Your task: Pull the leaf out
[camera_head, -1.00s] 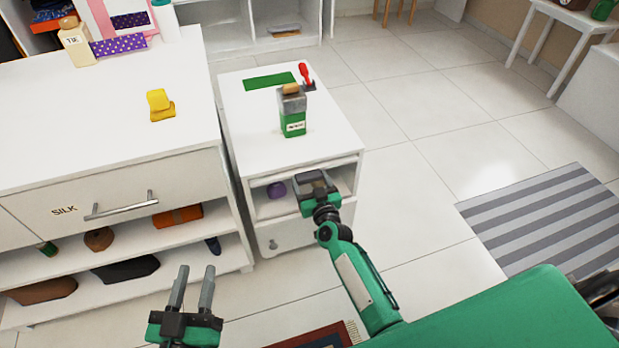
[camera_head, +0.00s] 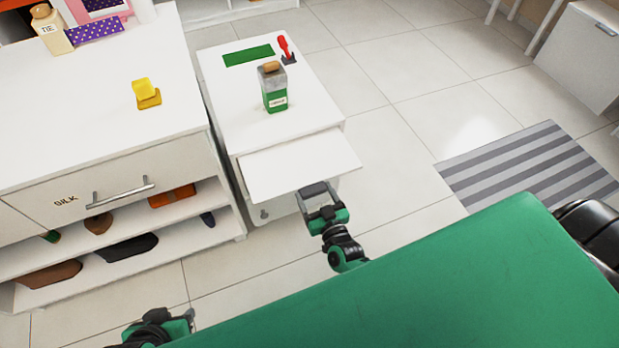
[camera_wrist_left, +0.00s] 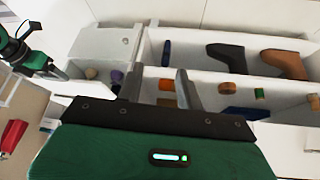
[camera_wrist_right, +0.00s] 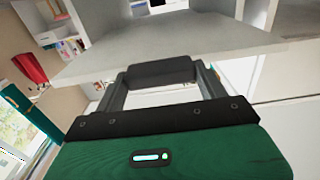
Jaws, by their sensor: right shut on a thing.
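The leaf (camera_head: 298,166) is a flat white board that stands out level from the front of the small white cabinet (camera_head: 270,85), just under its top. My right gripper (camera_head: 317,190) is at the leaf's front edge and shut on it. In the right wrist view the leaf (camera_wrist_right: 95,62) spans the picture above the right gripper (camera_wrist_right: 160,72). My left gripper is low at the left of the head view, its fingers not showing there. In the left wrist view the left gripper (camera_wrist_left: 158,85) has its fingers apart with nothing between them.
A green-and-grey bottle (camera_head: 273,88), a green mat (camera_head: 248,55) and a red-handled item (camera_head: 285,48) are on the cabinet top. A wide white dresser (camera_head: 90,110) with shoe shelves stands at left. Open tiled floor and a striped rug (camera_head: 530,165) lie to the right.

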